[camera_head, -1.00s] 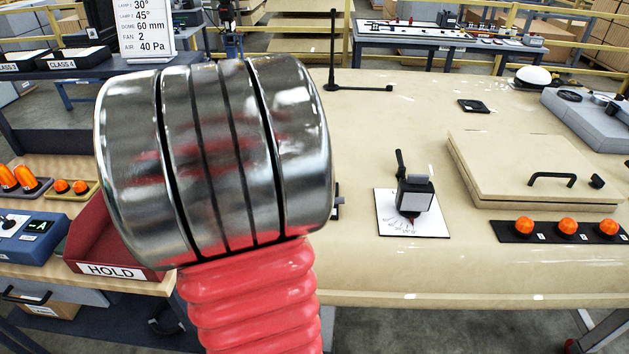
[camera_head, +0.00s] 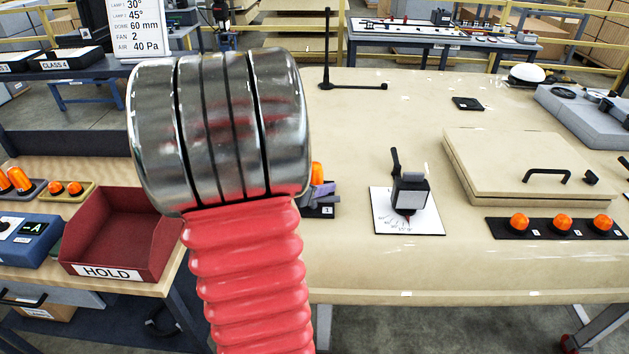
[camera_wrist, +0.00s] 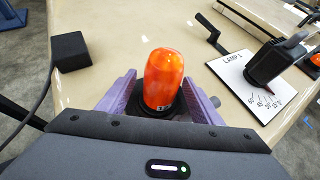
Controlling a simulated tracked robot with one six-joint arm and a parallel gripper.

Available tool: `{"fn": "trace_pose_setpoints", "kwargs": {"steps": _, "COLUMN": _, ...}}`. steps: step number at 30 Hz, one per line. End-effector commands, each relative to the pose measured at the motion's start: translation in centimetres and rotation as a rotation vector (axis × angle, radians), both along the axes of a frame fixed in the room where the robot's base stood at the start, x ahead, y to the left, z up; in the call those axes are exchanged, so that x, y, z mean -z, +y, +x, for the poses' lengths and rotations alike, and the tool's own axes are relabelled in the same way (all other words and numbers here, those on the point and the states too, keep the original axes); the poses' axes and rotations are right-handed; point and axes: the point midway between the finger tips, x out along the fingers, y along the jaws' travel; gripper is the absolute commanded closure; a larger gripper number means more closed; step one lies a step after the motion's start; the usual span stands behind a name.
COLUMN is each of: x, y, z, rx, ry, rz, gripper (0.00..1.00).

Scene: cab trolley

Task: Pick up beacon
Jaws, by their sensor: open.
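An orange beacon (camera_wrist: 164,80) with a rounded top stands upright on a dark base in the wrist view. In the head view only a strip of this beacon (camera_head: 317,172) shows, beside a black plate marked 1 (camera_head: 327,212); my arm hides the rest. My gripper (camera_wrist: 159,92) is open, with its purple jaws on either side of the beacon's lower part. Whether a jaw touches it is unclear. In the head view a bit of the purple gripper (camera_head: 322,192) shows just below the beacon's visible part.
A lamp stand on a white marked card (camera_head: 407,210) stands to the right. Three small orange domes sit on a black strip (camera_head: 540,231) at the right edge. A red HOLD bin (camera_head: 72,256) is at left. A black block (camera_wrist: 71,50) lies left of the beacon in the wrist view.

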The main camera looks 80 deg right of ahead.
Motion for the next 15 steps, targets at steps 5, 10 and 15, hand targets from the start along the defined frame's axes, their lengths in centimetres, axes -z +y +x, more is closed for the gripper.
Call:
{"fn": "trace_pose_setpoints", "kwargs": {"steps": 5, "x": -0.01, "y": 0.02, "z": 0.0, "rx": 0.0, "ry": 0.0, "rz": 0.0, "gripper": 0.41}}
{"fn": "trace_pose_setpoints", "kwargs": {"steps": 10, "x": -0.01, "y": 0.04, "z": -0.02, "rx": 0.001, "ry": 0.0, "rz": 0.0, "gripper": 0.41}}
{"fn": "trace_pose_setpoints", "kwargs": {"steps": 15, "x": -0.02, "y": 0.03, "z": -0.03, "rx": 0.001, "ry": 0.0, "rz": 0.0, "gripper": 0.48}}
